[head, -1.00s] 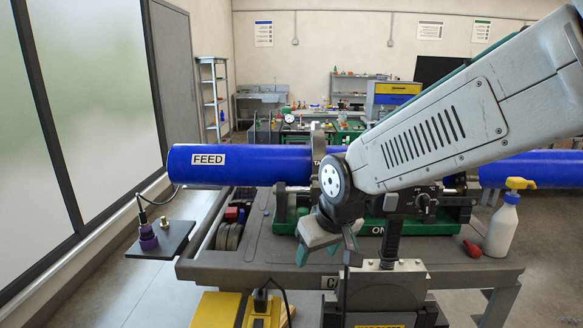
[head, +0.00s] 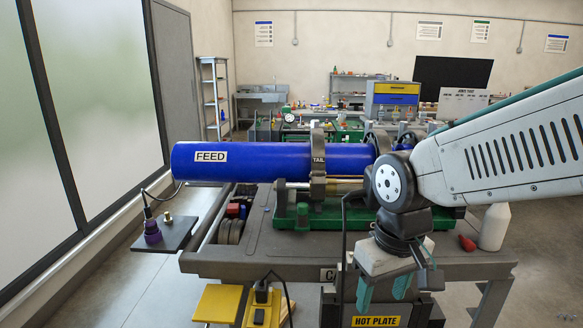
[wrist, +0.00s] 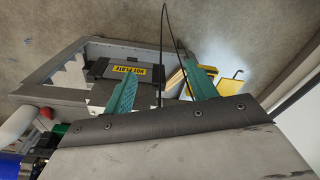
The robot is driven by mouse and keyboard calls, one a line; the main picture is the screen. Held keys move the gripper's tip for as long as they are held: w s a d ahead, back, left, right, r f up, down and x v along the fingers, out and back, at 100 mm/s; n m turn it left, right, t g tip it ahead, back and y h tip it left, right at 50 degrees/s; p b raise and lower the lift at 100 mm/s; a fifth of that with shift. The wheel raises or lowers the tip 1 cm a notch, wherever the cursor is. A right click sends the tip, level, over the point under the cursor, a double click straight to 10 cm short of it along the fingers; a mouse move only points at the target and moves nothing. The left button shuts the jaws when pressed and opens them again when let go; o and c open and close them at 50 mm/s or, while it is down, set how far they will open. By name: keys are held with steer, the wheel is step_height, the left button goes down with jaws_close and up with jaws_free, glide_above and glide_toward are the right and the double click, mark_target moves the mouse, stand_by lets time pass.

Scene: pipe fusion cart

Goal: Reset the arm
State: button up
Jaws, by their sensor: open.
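My gripper (head: 383,290) hangs in front of the cart's near edge in the head view, its two teal fingers apart and pointing down, with nothing between them. In the wrist view my gripper (wrist: 160,92) also shows open and empty. The blue FEED pipe (head: 270,161) lies in the clamp marked TAIL (head: 318,165) on the cart, left of my wrist. The hot plate unit (head: 377,321) stands below my gripper; its yellow label also shows in the wrist view (wrist: 129,71). My arm hides the pipe's right part.
The grey cart top (head: 240,262) lies behind my gripper. A white bottle (head: 494,227) and a red item (head: 467,243) sit at its right. A thin black cable runs near my fingers.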

steer(key=s+d+r+m, duration=0.2)
steer(key=s+d, duration=0.4)
steer(key=s+d+r+m, duration=0.2)
steer(key=s+d, duration=0.3)
steer(key=s, duration=0.1)
steer(key=shift+s+d+r+t, duration=0.25)
steer(key=shift+s+d+t, duration=0.05)
steer(key=shift+d, duration=0.05)
